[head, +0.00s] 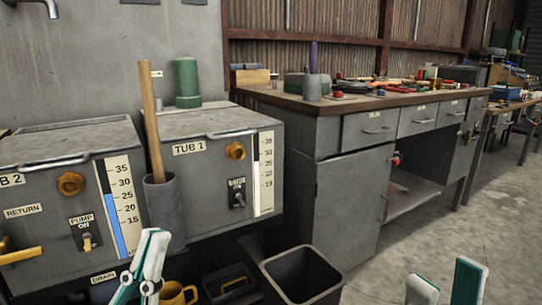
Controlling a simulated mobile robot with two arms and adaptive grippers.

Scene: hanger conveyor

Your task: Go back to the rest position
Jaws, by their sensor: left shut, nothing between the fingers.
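My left gripper (150,238) is at the bottom, left of centre, in the head view. Its white and green fingers are together, with nothing held between them. It is in front of the tubs and left of the dark bin. My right gripper (441,268) is at the bottom right edge, over the concrete floor. Its two fingers stand apart with nothing between them. The lower parts of both grippers are cut off by the frame.
Tub 1 (208,190) and another grey tub (50,215) stand on the left. A dark open bin (302,278) and a yellow mug (176,294) are low down. A grey workbench (345,195) stands behind. The floor at right (490,205) is clear.

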